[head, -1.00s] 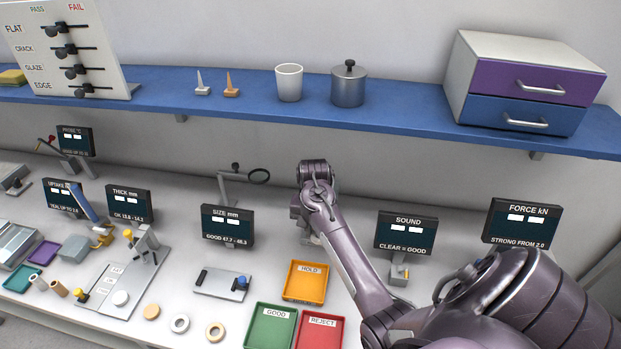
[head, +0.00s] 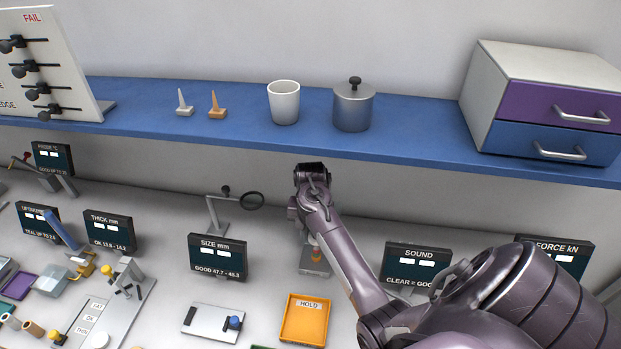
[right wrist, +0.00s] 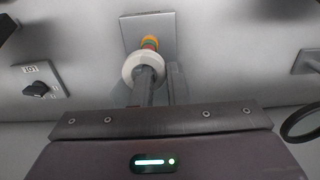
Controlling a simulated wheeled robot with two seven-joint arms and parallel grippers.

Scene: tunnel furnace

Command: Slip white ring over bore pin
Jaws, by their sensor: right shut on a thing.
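The bore pin (right wrist: 150,43), banded orange, green and yellow, stands on a grey plate (right wrist: 149,22) in the right wrist view. The pin (head: 316,253) also shows in the head view, below my right gripper (head: 303,232). My right gripper (right wrist: 152,82) is shut on the white ring (right wrist: 144,66), which is at its fingertips. In the wrist view the ring overlaps the pin's near end; I cannot tell whether it is around the pin or just in front of it. In the head view I cannot make out the ring. My left gripper is not in view.
The size display (head: 217,257) and a magnifier (head: 252,201) stand left of the pin, the sound display (head: 416,267) right of it. An orange hold tray (head: 304,320) lies in front. The blue shelf (head: 230,133) runs above the bench.

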